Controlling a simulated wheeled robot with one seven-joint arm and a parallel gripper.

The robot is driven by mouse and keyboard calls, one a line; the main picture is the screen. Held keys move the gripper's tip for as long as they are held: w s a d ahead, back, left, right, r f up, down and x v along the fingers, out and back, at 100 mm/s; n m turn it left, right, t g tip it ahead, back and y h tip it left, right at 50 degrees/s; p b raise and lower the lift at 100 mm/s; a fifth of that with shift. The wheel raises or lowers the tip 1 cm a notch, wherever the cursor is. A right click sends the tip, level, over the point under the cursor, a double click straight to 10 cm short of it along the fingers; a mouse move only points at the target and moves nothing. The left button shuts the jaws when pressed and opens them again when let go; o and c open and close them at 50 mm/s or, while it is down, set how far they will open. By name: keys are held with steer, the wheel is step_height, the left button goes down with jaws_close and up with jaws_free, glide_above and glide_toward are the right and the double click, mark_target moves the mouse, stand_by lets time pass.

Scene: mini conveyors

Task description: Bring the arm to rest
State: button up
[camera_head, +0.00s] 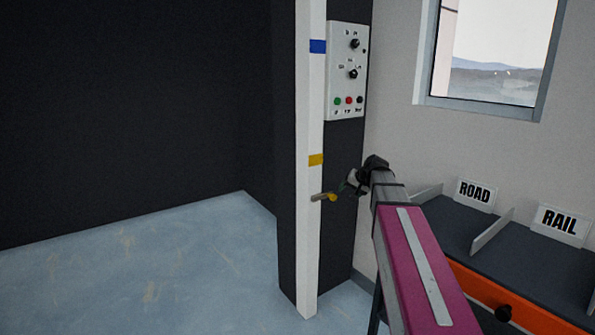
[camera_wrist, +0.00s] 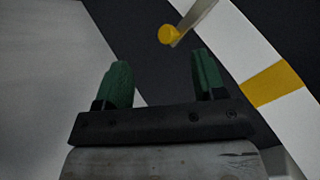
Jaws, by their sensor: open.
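My gripper (camera_wrist: 162,85) shows in the wrist view with two green fingers standing apart and nothing between them. In the head view my gripper (camera_head: 350,184) is at the end of my magenta and grey arm, close to the dark post. A lever (camera_head: 324,197) with a yellow knob sticks out from the post beside the gripper. In the wrist view the yellow knob (camera_wrist: 171,34) lies beyond the fingertips, apart from them. Part of the gripper is hidden behind my wrist in the head view.
A white strip (camera_head: 311,240) with blue and yellow bands runs down the post. A control panel (camera_head: 347,72) is above the gripper. The floor (camera_head: 150,270) at left is clear.

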steer(key=s+a+f+n+g+h, duration=0.1)
steer(key=s+f+g+h, duration=0.3)
steer(key=s+f, duration=2.2)
steer(key=s+n+g, duration=0.1)
steer(key=g, duration=0.1)
steer(key=shift+a+f+g+h, duration=0.3)
steer(key=shift+a+f+h, duration=0.05)
steer(key=shift+a+h, duration=0.05)
